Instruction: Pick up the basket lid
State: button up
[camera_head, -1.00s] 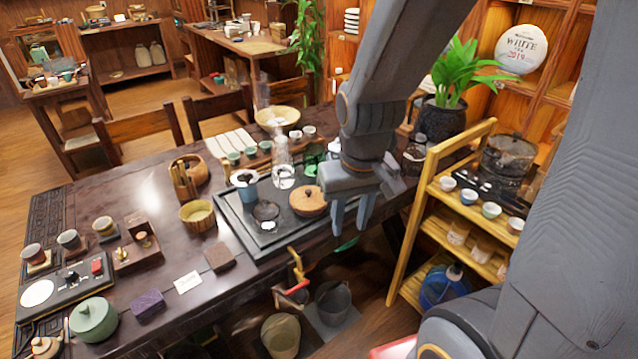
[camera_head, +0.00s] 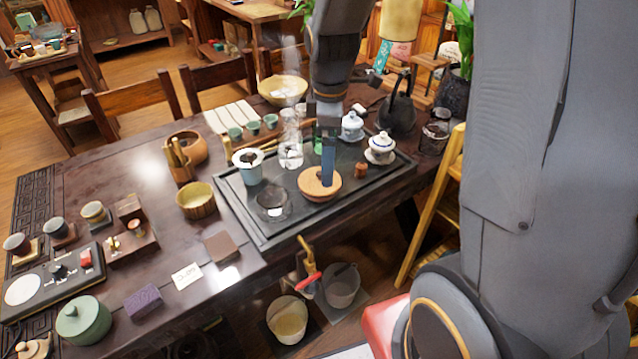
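A round, tan-orange lid-like piece (camera_head: 312,190), which looks like the basket lid, lies on the dark tea tray (camera_head: 245,220). My gripper (camera_head: 328,180) is right over it, pointing down. The fingers line up in this view, so only one bluish finger shows clearly, its tip overlapping the lid's middle. The knob is hidden behind it. I cannot tell whether the fingers touch the lid or how far apart they are.
Close by on the tray are a dark glass bowl (camera_head: 274,203), a blue cup with a strainer (camera_head: 248,170), a clear bottle (camera_head: 291,140) and a lidded white cup (camera_head: 380,147). A woven bowl (camera_head: 196,201) stands left of the tray.

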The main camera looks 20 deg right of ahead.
aim_at(320, 172)
jog(key=w+f+n, duration=0.1)
jog(key=w+n, duration=0.2)
jog(key=n, duration=0.1)
jog(key=w+f+n+b, duration=0.1)
jog(key=w+n, duration=0.1)
jog(key=n, duration=0.1)
jog(key=shift+w+d+f, duration=0.1)
jog(key=shift+w+f, duration=0.2)
jog(key=shift+f, duration=0.05)
notch_tip(320, 172, down, 2)
jog(key=shift+f, duration=0.1)
jog(key=f, duration=0.1)
jog(key=f+p, duration=0.1)
jog(key=f, duration=0.1)
jog(key=f+p, duration=0.1)
jog(key=shift+s+a+f, duration=0.2)
jog(key=shift+s+f, duration=0.1)
jog(key=shift+s, duration=0.05)
jog(key=shift+f, duration=0.45)
jog(key=c, duration=0.9)
